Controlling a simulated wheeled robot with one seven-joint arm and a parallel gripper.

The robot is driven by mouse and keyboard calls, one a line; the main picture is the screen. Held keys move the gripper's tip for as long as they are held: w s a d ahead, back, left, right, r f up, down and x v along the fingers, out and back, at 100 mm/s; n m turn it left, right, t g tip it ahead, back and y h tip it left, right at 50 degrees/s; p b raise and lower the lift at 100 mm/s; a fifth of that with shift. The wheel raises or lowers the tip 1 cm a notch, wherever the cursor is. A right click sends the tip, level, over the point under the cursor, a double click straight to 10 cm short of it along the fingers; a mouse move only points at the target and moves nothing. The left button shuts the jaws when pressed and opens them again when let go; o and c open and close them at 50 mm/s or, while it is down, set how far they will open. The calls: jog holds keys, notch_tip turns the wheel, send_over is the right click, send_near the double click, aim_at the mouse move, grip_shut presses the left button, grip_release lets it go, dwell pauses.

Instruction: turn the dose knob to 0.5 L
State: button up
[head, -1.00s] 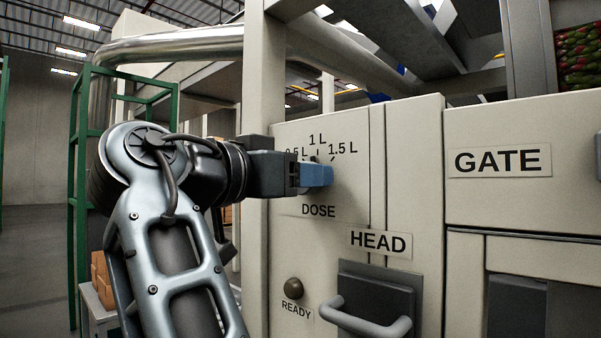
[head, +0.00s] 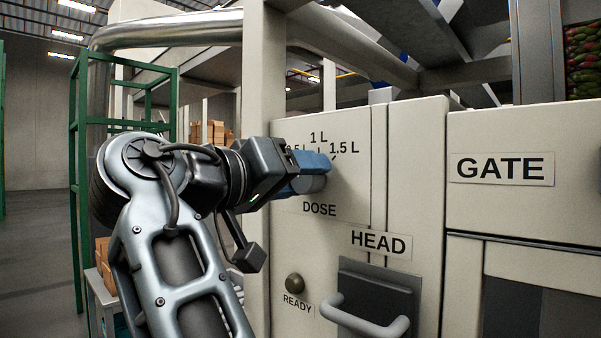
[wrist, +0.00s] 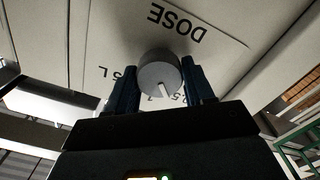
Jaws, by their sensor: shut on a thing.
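The dose knob (wrist: 158,68) is a grey round knob with a white pointer line, on the pale panel under the scale marked 0.5 L, 1 L and 1.5 L. My gripper (wrist: 160,84) is shut on it, one blue finger on each side. In the wrist view the panel is upside down and the pointer slants down and slightly right, seemingly between the 1 L and 0.5 L marks. In the head view my gripper (head: 308,172) is rolled and tilted at the panel, hiding much of the knob and part of the 0.5 L label.
The DOSE label (head: 319,209) is below the knob. Lower are a round READY button (head: 294,284) and a HEAD handle (head: 366,322) that sticks out. A pale upright post (head: 264,70) stands close to my wrist. A green rack (head: 76,190) is at the left.

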dwell(0.4)
jog(key=o, duration=1)
jog(key=shift+a, duration=0.1)
jog(key=b+v, duration=0.2)
jog(key=v, duration=0.5)
jog(key=shift+s+a, duration=0.2)
jog(key=shift+s, duration=0.1)
